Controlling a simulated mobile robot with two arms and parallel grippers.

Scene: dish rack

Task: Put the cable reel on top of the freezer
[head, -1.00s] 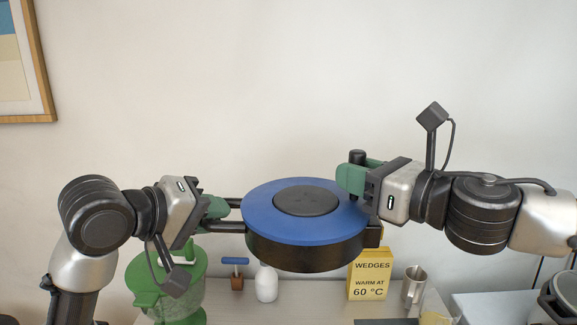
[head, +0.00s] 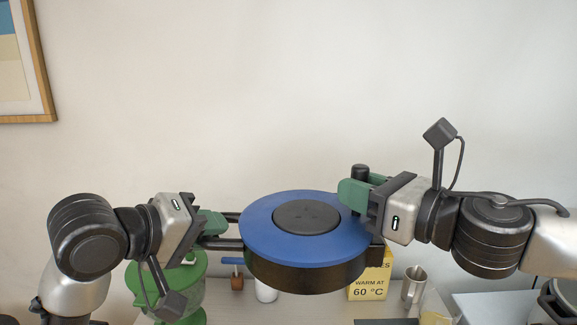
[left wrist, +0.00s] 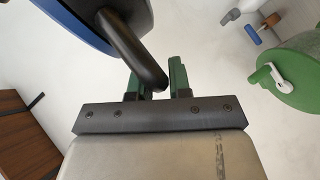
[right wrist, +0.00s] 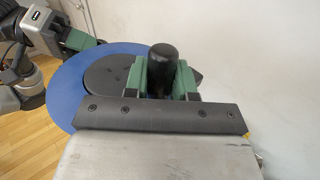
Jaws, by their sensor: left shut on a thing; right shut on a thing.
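The cable reel (head: 265,235) has a blue rim, a dark hub and a dark drum, and hangs in the air between my two grippers. My left gripper (head: 222,226) is shut on a dark bar handle at the reel's left side; the left wrist view shows the handle (left wrist: 130,50) between the green fingers (left wrist: 158,80). My right gripper (head: 357,190) is shut on an upright black knob on the reel's right side; the right wrist view shows the knob (right wrist: 163,66) between the green fingers (right wrist: 165,78). I cannot make out the freezer for certain.
A framed picture (head: 46,60) hangs on the left wall.

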